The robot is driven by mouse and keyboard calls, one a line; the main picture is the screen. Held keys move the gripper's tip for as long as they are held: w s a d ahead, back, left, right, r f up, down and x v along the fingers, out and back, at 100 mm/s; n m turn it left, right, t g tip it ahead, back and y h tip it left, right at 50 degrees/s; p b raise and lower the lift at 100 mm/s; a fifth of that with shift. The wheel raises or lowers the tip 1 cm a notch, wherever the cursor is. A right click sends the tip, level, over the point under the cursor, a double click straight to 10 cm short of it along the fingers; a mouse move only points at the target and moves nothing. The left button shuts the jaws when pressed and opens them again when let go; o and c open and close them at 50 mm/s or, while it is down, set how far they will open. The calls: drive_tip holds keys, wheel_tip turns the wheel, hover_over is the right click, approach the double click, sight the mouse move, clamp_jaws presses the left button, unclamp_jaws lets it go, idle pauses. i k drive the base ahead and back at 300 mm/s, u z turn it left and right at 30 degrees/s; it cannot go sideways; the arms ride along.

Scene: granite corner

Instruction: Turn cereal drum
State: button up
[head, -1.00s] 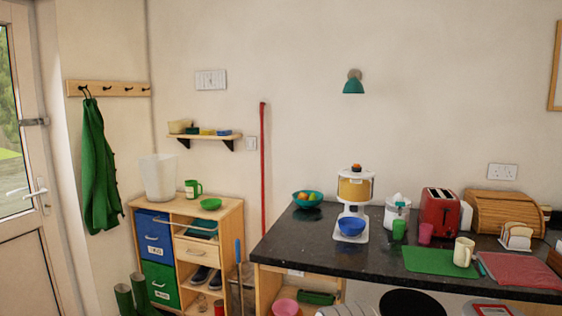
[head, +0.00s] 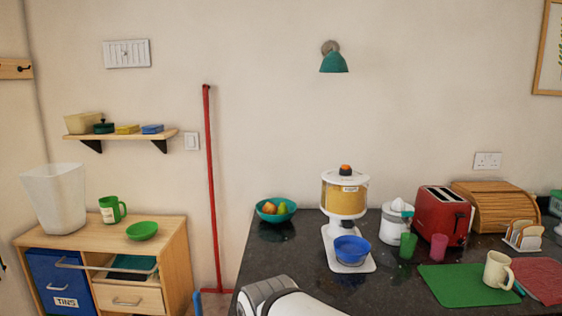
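The cereal dispenser has a clear drum (head: 344,196) filled with yellow-brown cereal, with a white lid and an orange knob on top. It stands upright on a white stand on the dark counter. A blue bowl (head: 352,250) sits on its base under the outlet; what is in the bowl is too small to tell. A white and grey link of my arm shows at the bottom edge, in front of the dispenser and to its left. My gripper is not in view.
The dark counter (head: 275,258) is clear left of the dispenser, with a teal fruit bowl (head: 276,209) behind. Close on the right stand a white juicer (head: 394,225), a green cup (head: 407,246), a pink cup (head: 439,247) and a red toaster (head: 440,214). A green mat (head: 452,285) lies in front.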

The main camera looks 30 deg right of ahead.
sight(343, 194)
drive_tip(key=z, duration=0.55)
drive_tip(key=i, duration=0.85)
drive_tip(key=z, duration=0.65)
drive_tip(key=k, duration=0.9)
drive_tip(key=z, duration=0.2)
drive_tip(key=i, duration=0.9)
drive_tip(key=u, duration=0.1)
